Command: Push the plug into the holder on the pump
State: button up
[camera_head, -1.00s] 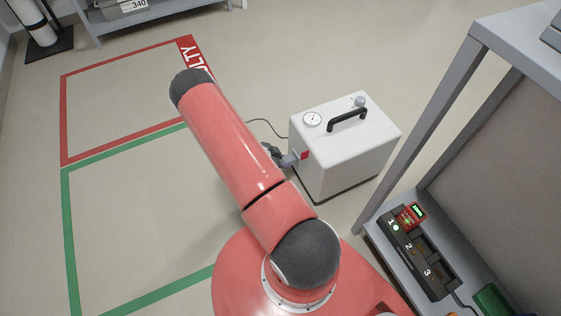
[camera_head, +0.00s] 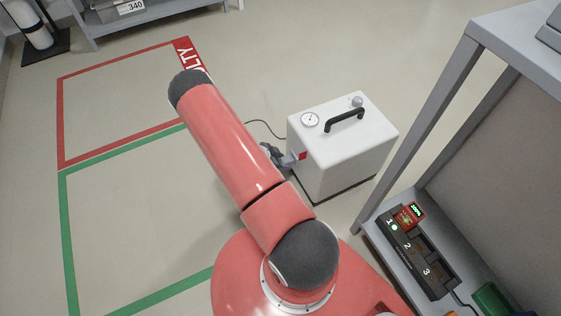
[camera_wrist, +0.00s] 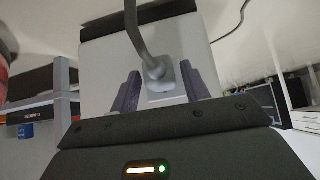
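The pump (camera_head: 345,160) is a white box with a black handle and a gauge, standing on the floor. Its pale face also fills the middle of the wrist view (camera_wrist: 100,70). The grey plug (camera_wrist: 160,74) with its thick grey cord sits close against that face, at a light plate that may be the holder (camera_wrist: 167,97). I cannot tell how deep it sits. My gripper (camera_wrist: 160,88) has its two dark fingers apart, one on each side of the plug, with gaps showing. In the head view my gripper (camera_head: 277,156) is at the pump's left side, partly behind my arm.
A grey shelf frame (camera_head: 432,120) stands right of the pump. A charger (camera_head: 420,257) with numbered bays is on its lower board. Red and green floor markings (camera_head: 67,240) lie left, with clear floor.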

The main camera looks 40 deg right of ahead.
jog(key=shift+o, duration=1)
jog(key=shift+a, duration=0.15)
jog(key=v, duration=0.7)
jog(key=shift+a+r+p, duration=0.2)
jog(key=shift+r+p, duration=0.1)
jog(key=shift+w, duration=0.1)
